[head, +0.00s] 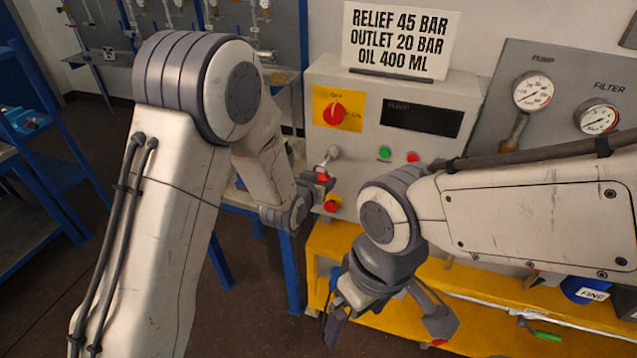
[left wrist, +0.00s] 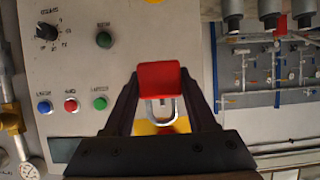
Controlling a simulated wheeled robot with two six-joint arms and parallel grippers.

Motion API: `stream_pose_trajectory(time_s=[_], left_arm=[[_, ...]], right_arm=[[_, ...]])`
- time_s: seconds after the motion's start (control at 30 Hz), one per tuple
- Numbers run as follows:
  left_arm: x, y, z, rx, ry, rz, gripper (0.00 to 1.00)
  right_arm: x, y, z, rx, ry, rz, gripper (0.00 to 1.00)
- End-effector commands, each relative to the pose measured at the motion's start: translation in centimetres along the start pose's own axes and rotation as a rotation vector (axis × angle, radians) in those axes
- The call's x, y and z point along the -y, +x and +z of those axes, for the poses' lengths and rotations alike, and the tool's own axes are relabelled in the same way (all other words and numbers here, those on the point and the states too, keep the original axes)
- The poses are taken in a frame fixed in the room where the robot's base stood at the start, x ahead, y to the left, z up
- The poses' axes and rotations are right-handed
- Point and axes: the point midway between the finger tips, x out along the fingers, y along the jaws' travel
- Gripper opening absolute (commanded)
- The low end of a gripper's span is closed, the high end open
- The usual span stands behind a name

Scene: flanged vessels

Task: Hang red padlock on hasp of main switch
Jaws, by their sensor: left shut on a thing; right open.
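The main switch (head: 335,113) is a red rotary knob on a yellow plate at the upper left of the grey control box. Its hasp is too small to make out. My left gripper (head: 320,177) is shut on the red padlock (head: 323,179), in front of the box and below the switch, apart from it. In the left wrist view the padlock (left wrist: 159,78) sits between both fingertips, its metal shackle pointing down in the picture. A yellow patch shows partly behind the shackle. My right gripper (head: 390,328) is open and empty, low in front of the yellow bench.
The box (head: 390,165) carries a dark display (head: 421,117), a green button (head: 384,153), a red button (head: 413,157) and a red mushroom button (head: 332,204) close below my left gripper. A sign (head: 400,38) stands on top. Gauges (head: 533,91) are at right.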

Motion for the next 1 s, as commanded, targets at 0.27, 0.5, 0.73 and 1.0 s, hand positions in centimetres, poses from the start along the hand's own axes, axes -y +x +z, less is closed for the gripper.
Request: stream_pose_trajectory(time_s=[0.27, 0.5, 0.73, 1.0], left_arm=[[0.0, 1.6, -0.7, -0.001, 0.0, 0.0, 0.01], [0.0, 2.9, -1.2, -0.001, 0.0, 0.0, 0.01], [0.0, 4.4, -1.2, -0.002, 0.0, 0.0, 0.01], [0.0, 5.2, -1.1, -0.001, 0.0, 0.0, 0.01]], right_arm=[[0.0, -0.4, 0.0, 0.0, 0.0, 0.0, 0.94], [0.1, -0.7, 0.0, 0.0, 0.0, 0.0, 0.94], [0.0, -0.2, 0.0, 0.0, 0.0, 0.0, 0.94], [-0.1, 0.7, 0.0, 0.0, 0.0, 0.0, 0.94]])
